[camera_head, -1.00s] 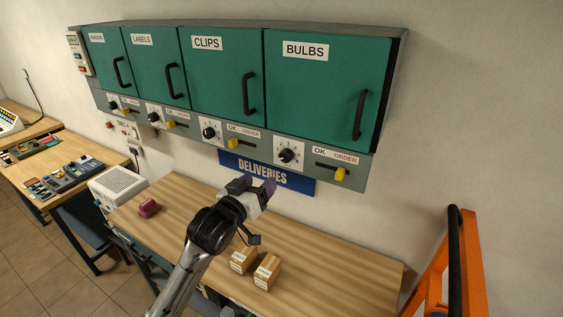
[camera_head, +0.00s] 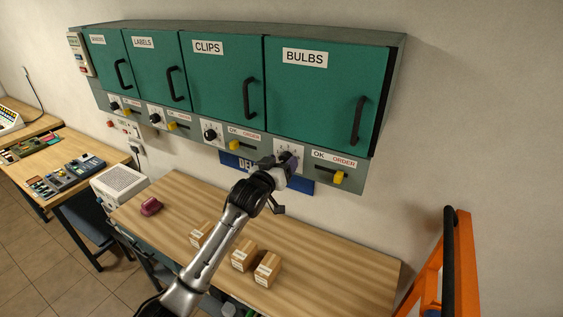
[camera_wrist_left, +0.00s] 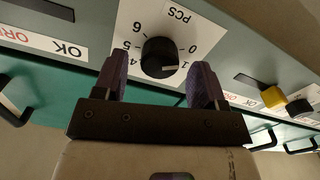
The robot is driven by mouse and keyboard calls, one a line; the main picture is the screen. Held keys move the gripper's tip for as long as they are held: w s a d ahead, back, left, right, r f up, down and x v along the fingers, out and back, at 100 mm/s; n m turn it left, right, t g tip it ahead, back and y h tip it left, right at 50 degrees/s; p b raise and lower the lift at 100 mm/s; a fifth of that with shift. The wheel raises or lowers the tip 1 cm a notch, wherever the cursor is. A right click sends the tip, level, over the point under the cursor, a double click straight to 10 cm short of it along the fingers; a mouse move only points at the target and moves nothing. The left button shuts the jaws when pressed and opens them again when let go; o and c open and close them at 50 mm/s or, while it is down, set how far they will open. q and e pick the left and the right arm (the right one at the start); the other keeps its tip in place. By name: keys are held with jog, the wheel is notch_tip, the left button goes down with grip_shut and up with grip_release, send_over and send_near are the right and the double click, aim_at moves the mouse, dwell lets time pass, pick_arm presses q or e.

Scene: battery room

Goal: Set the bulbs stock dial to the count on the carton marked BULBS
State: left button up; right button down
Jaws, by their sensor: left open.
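The bulbs stock dial (camera_head: 287,152) is on the strip under the BULBS cabinet, partly covered by my left gripper (camera_head: 282,166) in the head view. In the left wrist view the dial is a black knob (camera_wrist_left: 159,57) on a white plate with numbers and "PCS". Its white pointer mark is towards the 1. My open left gripper (camera_wrist_left: 160,66) has one finger on each side of the knob; contact cannot be told. Three brown cartons, left (camera_head: 199,236), middle (camera_head: 243,256) and right (camera_head: 267,270), sit on the table; their labels are too small to read. My right gripper is out of view.
A yellow OK/ORDER slider (camera_head: 340,177) is right of the dial, and another (camera_head: 235,145) is left. The DELIVERIES sign (camera_head: 301,186) is below the dial, partly covered. A dark red object (camera_head: 150,206) lies on the wooden table (camera_head: 330,262). An orange frame (camera_head: 469,260) stands right.

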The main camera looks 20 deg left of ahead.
pick_arm(q)
jog(key=shift+c, duration=0.3)
jog(key=c, duration=0.9)
jog(key=shift+o, duration=0.2)
jog(key=shift+m, duration=0.3)
jog(key=shift+r+m+p, duration=0.1)
jog(key=shift+m+p, duration=0.35)
jog(key=shift+m, duration=0.45)
jog(key=m+p, duration=0.1)
jog(key=m, duration=0.2)
jog(key=shift+m, duration=1.1)
jog(key=shift+p, duration=0.3)
